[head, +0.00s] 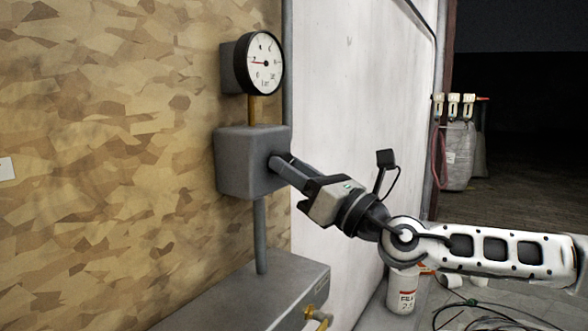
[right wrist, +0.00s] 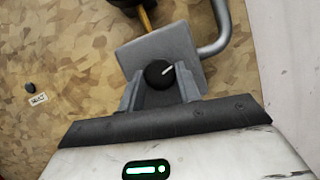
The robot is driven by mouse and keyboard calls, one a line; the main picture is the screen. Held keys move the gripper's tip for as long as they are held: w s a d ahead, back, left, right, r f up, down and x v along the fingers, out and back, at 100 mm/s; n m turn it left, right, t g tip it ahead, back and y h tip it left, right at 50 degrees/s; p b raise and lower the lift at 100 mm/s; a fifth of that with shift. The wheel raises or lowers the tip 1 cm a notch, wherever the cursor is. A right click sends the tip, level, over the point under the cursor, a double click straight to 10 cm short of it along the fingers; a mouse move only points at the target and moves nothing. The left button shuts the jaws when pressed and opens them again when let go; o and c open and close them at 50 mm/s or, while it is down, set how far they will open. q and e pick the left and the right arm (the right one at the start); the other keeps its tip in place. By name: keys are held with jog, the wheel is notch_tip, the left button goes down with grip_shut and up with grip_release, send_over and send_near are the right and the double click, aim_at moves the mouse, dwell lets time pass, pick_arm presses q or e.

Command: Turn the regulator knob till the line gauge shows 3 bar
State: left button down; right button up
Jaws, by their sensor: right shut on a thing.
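The line gauge (head: 265,63) is a round white dial with a black rim, above the grey regulator box (head: 240,165) on the board wall. Its red needle points left, close to a mark that looks like 2; the small digits are hard to read. The regulator knob (right wrist: 160,73) is black with a white line, which points up and right in the right wrist view. My right gripper (head: 281,163) is at the box's front face, shut on the knob, with one finger on each side of it. In the head view the fingers hide most of the knob. My left gripper is not in view.
A brass-coloured pipe (head: 252,109) joins gauge and box; a grey pipe (head: 261,235) runs down to a grey housing (head: 250,298) with a brass fitting. A white panel (head: 350,120) stands to the right. A labelled white container (head: 402,290) and loose cables lie lower right.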

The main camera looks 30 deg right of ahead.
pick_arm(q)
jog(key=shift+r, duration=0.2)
pick_arm(e)
jog(key=shift+m+h, duration=0.3)
jog(key=shift+m, duration=0.2)
pick_arm(q)
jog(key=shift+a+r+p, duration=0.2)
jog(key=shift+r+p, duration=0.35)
jog(key=shift+p, duration=0.85)
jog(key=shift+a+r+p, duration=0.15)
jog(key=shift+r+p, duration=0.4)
jog(key=shift+p, duration=0.8)
pick_arm(e)
jog(key=shift+s+a+r+m+g+h, duration=0.1)
jog(key=shift+m+h, duration=0.75)
jog(key=shift+m, duration=1)
jog(key=shift+w+a+r+m+g+h, duration=0.1)
jog(key=shift+m+h, duration=0.8)
jog(key=shift+m, duration=0.9)
jog(key=shift+s+m+g+h, duration=0.1)
jog(key=shift+m+h, duration=0.75)
jog(key=shift+m, duration=1)
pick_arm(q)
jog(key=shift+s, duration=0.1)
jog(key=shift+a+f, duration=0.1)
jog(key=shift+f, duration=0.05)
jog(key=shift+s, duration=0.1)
pick_arm(e)
jog(key=o, duration=1)
jog(key=shift+c, duration=0.2)
